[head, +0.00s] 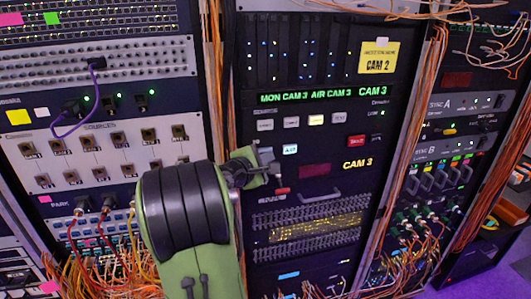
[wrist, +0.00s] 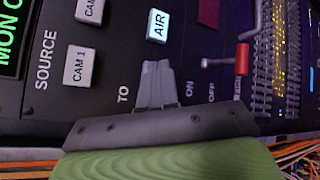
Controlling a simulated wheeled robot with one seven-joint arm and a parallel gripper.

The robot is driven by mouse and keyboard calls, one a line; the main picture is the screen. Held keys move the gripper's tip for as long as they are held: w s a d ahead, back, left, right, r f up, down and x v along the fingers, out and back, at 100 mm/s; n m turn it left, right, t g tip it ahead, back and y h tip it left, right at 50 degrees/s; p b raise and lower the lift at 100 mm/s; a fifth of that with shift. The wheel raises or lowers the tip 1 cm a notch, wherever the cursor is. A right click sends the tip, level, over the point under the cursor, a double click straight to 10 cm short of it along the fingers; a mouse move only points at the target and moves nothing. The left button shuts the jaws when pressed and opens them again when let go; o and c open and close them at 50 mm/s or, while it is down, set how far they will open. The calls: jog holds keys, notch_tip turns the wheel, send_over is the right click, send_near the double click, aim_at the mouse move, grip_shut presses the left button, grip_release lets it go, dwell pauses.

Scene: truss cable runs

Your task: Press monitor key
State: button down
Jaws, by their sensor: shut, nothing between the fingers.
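My gripper (wrist: 157,68) is shut and empty, its fingertips at the TO row of the dark switcher panel. The lit AIR key (wrist: 158,24) is just beyond the tips in the wrist view; it also shows in the head view (head: 290,149). No key marked MON is readable; the spot beside AIR is covered by my fingers. I cannot tell whether the tips touch the panel. In the head view my gripper (head: 264,160) is left of AIR.
The CAM 1 key (wrist: 80,66) is in the SOURCE row. One source key (head: 316,119) glows yellowish. A red button (head: 356,141) is right of AIR. A red-handled lever (wrist: 242,60) stands out beside the ON/OFF marks. Orange cables (head: 405,110) hang along the rack edges.

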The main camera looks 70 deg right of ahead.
jog(key=shift+w+d+p, duration=0.25)
jog(key=shift+d+p, duration=0.05)
jog(key=shift+d, duration=0.1)
dwell(0.7)
jog(key=shift+a, duration=0.15)
jog(key=shift+s+a+b, duration=0.3)
jog(key=shift+s+a, duration=0.15)
jog(key=shift+a, duration=0.2)
jog(key=shift+a, duration=0.1)
jog(key=shift+s+a+b, duration=0.2)
jog(key=shift+s+a, duration=0.25)
jog(key=shift+a, duration=0.25)
jog(key=shift+s+a+b, duration=0.25)
jog(key=shift+s+a, duration=0.15)
jog(key=shift+a, duration=0.25)
jog(key=shift+s+a+b, duration=0.2)
jog(key=shift+s+a, duration=0.25)
jog(key=shift+a, duration=0.25)
jog(key=shift+w, duration=0.1)
